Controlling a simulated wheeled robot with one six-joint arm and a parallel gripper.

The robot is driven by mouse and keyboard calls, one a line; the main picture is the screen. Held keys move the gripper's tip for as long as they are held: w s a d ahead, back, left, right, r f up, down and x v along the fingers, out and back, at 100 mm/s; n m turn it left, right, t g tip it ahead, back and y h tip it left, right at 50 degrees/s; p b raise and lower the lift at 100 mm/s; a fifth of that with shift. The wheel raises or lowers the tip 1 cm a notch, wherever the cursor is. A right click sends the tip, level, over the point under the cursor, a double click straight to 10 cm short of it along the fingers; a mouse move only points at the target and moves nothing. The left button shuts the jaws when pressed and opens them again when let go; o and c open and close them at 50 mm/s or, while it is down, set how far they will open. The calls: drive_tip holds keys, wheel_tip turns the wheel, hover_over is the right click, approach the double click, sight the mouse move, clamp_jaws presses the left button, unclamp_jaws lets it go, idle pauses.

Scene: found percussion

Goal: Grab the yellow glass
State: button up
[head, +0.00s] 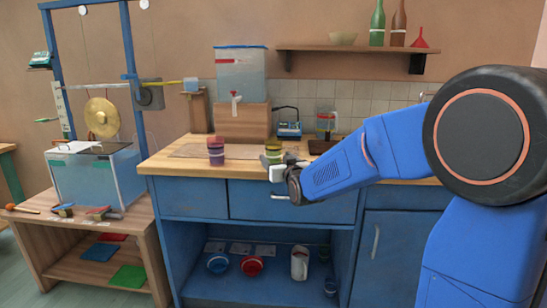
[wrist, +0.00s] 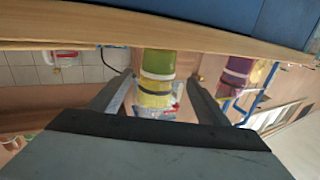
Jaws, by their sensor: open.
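The yellow glass (head: 273,153) stands upright on the wooden counter in the head view, with a dark band around it. In the wrist view, which is upside down, the yellow glass (wrist: 158,65) shows between the two fingers, green-yellow with a dark band and a clear rim. My gripper (head: 283,166) is at the counter's front edge, close to the glass on its near side. In the wrist view my gripper (wrist: 161,80) is open, one finger on each side of the glass. Whether the fingers touch it cannot be told.
A purple-red glass (head: 215,153) stands on the counter to the left; it also shows in the wrist view (wrist: 236,75). A water tank (head: 240,70) on a wooden block (head: 241,122) stands behind. A clear jug (head: 326,124) is back right. The counter edge (head: 195,171) lies close to my gripper.

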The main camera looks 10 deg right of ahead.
sight(276, 157)
drive_tip(key=shift+w+f, duration=0.15)
drive_tip(key=shift+w, duration=1)
drive_tip(key=shift+w+f, duration=0.15)
drive_tip(key=shift+w, duration=1.45)
drive_tip(key=shift+r, duration=0.1)
drive_tip(key=c, duration=1.4)
